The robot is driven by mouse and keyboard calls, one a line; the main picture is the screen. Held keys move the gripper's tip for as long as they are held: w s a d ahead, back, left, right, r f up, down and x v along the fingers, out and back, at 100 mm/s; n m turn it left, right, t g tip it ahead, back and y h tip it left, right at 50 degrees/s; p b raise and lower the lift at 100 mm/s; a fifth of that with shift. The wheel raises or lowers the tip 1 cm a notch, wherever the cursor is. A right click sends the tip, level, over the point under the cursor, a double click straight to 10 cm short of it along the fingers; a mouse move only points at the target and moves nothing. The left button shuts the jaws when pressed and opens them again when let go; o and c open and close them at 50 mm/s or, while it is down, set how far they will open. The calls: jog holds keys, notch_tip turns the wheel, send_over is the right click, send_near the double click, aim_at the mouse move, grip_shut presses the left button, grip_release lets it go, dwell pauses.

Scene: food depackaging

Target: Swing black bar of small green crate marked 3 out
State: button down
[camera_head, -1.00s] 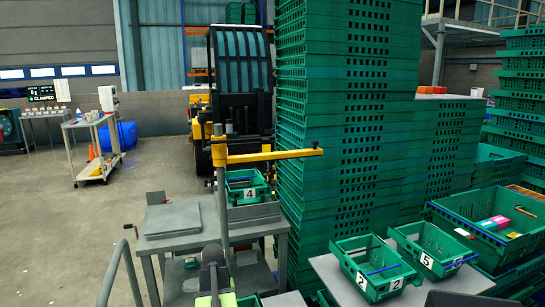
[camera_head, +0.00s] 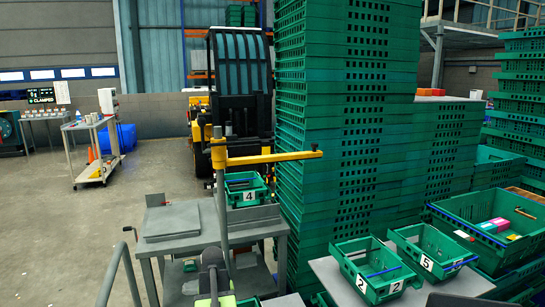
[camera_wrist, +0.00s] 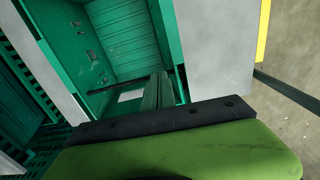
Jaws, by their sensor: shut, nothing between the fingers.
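My gripper (camera_wrist: 159,88) is shut and empty in the wrist view, its two slim dark green fingers side by side. They reach into or over a small green crate (camera_wrist: 122,40). A thin black bar (camera_wrist: 112,87) runs across the crate and meets the fingers at its right end; I cannot tell whether they touch. A pale label patch (camera_wrist: 131,95) shows below the bar, its number unreadable. In the head view my arm's end is low in the middle, with its fingertips hidden. A green crate edge (camera_head: 248,301) shows beside it, its number out of view.
Crates marked 4 (camera_head: 245,203), 2 (camera_head: 363,295) and 5 (camera_head: 423,270) stand nearby. A tall green crate stack (camera_head: 340,150) rises behind. A yellow arm on a grey post (camera_head: 265,157) stands over the grey table (camera_head: 175,243). Grey surfaces (camera_wrist: 215,45) flank the crate in the wrist view.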

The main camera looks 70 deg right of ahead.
jog(key=shift+f+b, duration=0.65)
jog(key=shift+f, duration=0.05)
dwell(0.5)
jog(key=shift+r+p, duration=0.3)
jog(key=shift+r, duration=0.05)
jog(key=shift+s+a, duration=0.1)
jog(key=shift+s+a, duration=0.75)
jog(key=shift+a, duration=0.15)
jog(key=shift+f, duration=0.2)
notch_tip(320, 180, down, 2)
jog(key=b, duration=0.2)
jog(key=shift+f+b, duration=0.15)
jog(key=shift+b, duration=0.2)
jog(key=shift+w+d, duration=0.4)
jog(key=shift+d, duration=0.05)
dwell(0.5)
